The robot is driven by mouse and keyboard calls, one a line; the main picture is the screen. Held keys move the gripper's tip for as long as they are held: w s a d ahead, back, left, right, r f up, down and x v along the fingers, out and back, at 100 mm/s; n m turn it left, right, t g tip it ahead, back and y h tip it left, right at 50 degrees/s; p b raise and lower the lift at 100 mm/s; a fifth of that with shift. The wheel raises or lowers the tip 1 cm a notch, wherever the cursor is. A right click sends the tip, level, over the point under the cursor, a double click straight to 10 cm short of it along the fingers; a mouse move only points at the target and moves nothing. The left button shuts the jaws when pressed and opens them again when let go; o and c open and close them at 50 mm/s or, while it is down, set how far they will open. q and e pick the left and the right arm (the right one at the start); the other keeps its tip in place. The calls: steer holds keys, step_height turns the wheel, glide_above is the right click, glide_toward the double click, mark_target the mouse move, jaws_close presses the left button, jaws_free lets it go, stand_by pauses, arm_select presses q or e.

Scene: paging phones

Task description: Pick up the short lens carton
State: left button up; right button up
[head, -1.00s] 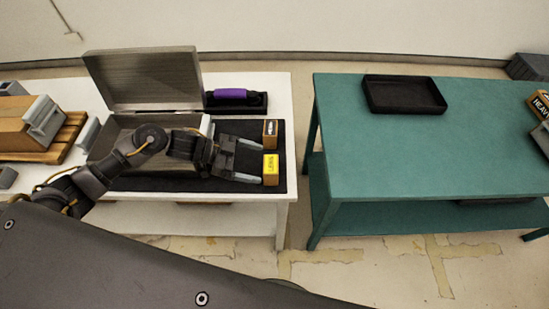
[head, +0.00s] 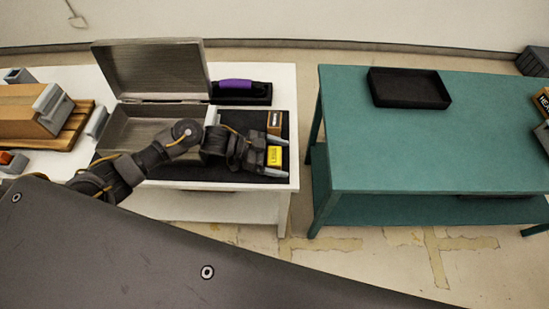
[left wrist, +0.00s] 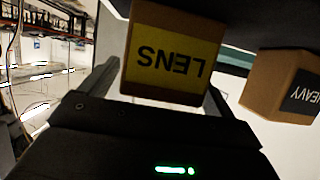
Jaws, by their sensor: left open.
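The short lens carton (head: 275,155) is a small brown box with a yellow label, standing on the dark mat at the white table's right end. In the left wrist view the carton (left wrist: 170,55) shows its yellow face with "LENS" upside down. My left gripper (head: 279,158) is open, with one finger on either side of the carton. I cannot tell whether either finger touches it. My right gripper is not in view.
A brown carton (head: 274,121) stands just behind, and its "HEAVY" label (left wrist: 302,91) shows in the left wrist view. An open metal case (head: 150,75) and a purple-handled tool (head: 240,84) are nearby. A black tray (head: 408,88) lies on the mostly clear green table (head: 430,150).

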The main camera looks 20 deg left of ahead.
arm_select(q)
steer(key=shift+w+d+f, duration=0.1)
steer(key=shift+d, duration=0.05)
steer(key=c, duration=1.1)
